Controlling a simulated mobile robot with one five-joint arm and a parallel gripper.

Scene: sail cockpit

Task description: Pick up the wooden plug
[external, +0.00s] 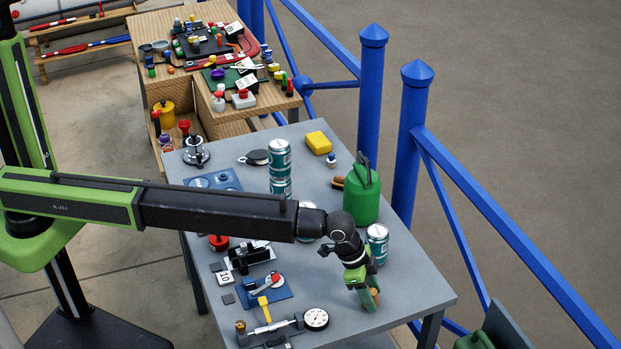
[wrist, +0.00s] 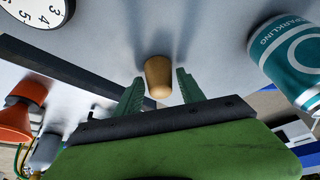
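The wooden plug (wrist: 158,76) is a small tan tapered piece near the middle of the wrist view. A bit of it (external: 375,293) shows beside my gripper in the external view, near the front right part of the grey table. My gripper (wrist: 160,82) has two green fingers, spread open, one on each side of the plug. Narrow gaps show between the plug and both fingers. In the external view my gripper (external: 368,298) points down low over the table and partly hides the plug. I cannot tell the exact height of the fingertips.
A teal can (wrist: 292,58) stands right of the plug in the wrist view, behind my wrist in the external view (external: 377,243). A green jug (external: 362,198) is farther back. A dial gauge (external: 316,318) lies to the left. The grey table's (external: 425,290) right front corner is clear.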

